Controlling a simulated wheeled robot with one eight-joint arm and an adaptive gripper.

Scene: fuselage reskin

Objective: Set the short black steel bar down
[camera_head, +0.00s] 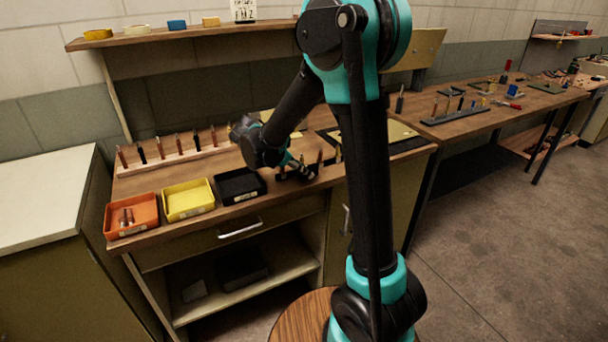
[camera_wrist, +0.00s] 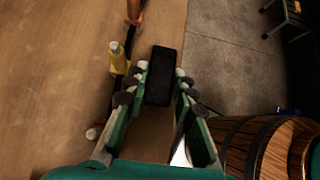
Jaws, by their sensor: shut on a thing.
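The short black steel bar (camera_wrist: 160,75) lies between the fingers of my gripper (camera_wrist: 161,80) in the wrist view, with its long side along the fingers. My gripper is shut on it near the front edge of the wooden bench (camera_wrist: 50,70). In the head view my gripper (camera_head: 296,172) is low over the bench front, just right of the black tray (camera_head: 238,186). The bar cannot be told apart from the dark fingers there. I cannot tell whether the bar touches the bench.
A yellow-bodied pin (camera_wrist: 119,58) and a copper-coloured pin (camera_wrist: 134,10) stand close left of and beyond the fingers. An orange tray (camera_head: 131,216) holding small copper-coloured parts and a yellow tray (camera_head: 188,199) line the bench front. Open floor (camera_wrist: 235,60) lies right of the bench edge.

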